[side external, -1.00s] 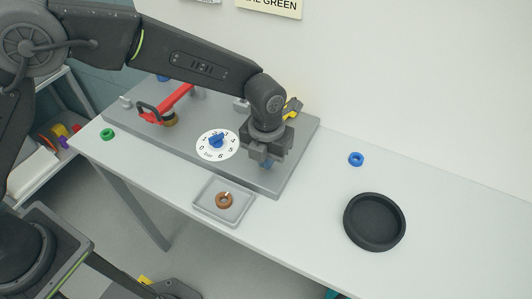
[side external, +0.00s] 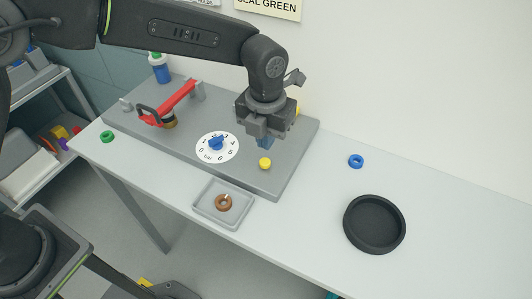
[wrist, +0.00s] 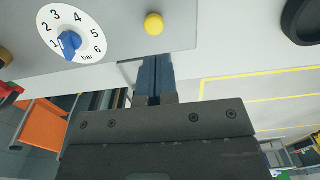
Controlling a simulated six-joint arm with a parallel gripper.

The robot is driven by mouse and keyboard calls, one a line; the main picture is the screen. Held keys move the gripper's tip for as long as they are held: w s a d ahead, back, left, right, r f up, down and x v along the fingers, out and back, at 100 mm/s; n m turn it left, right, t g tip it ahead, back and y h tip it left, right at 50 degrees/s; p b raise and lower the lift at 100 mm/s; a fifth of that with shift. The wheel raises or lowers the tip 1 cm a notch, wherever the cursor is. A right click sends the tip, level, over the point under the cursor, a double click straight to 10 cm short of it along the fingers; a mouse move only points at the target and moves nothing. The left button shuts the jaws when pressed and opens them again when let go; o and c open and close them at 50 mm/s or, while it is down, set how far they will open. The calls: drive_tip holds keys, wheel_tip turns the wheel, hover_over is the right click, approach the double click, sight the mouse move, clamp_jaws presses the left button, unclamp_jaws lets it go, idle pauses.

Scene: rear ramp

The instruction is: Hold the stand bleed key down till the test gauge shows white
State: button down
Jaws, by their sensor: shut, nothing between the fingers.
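A grey stand plate (side external: 230,172) lies on the bench. A round yellow button (side external: 265,163) stands on it near the front right; it also shows in the wrist view (wrist: 153,24). I cannot tell whether this is the bleed key. Left of it is a white dial (side external: 217,147) numbered to 6 and marked bar, with a blue pointer knob (wrist: 69,43). Whether this is the test gauge is unclear. My gripper (side external: 265,143) is shut and empty, with blue fingers (wrist: 155,75), above the plate just behind the button and apart from it.
A grey tray (side external: 209,212) with a brown ring (side external: 223,203) is in front. A blue ring (side external: 356,161) and black round dish (side external: 374,224) lie right, with clear bench around them.

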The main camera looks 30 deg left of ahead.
wheel_tip(320, 180, up, 7)
drive_tip(key=shift+f, duration=0.15)
idle(0.4)
drive_tip(key=s+a+r+n+t, duration=0.1)
drive_tip(key=s+a+r+n, duration=0.35)
drive_tip(key=a+n, duration=0.4)
drive_tip(key=s+a+r+n+t, duration=0.2)
drive_tip(key=s+a+r+n, duration=0.25)
drive_tip(key=a+n, duration=0.35)
drive_tip(key=s+a+f+n+t, duration=0.1)
drive_tip(key=s+a+n, duration=0.3)
drive_tip(key=n, duration=0.5)
drive_tip(key=s+a+f+n+t, duration=0.1)
drive_tip(key=s+a+n, duration=0.3)
drive_tip(key=s+n, duration=0.4)
drive_tip(key=shift+a+f+n, duration=0.2)
drive_tip(key=shift+f+n, duration=0.3)
drive_tip(key=shift+n, duration=0.75)
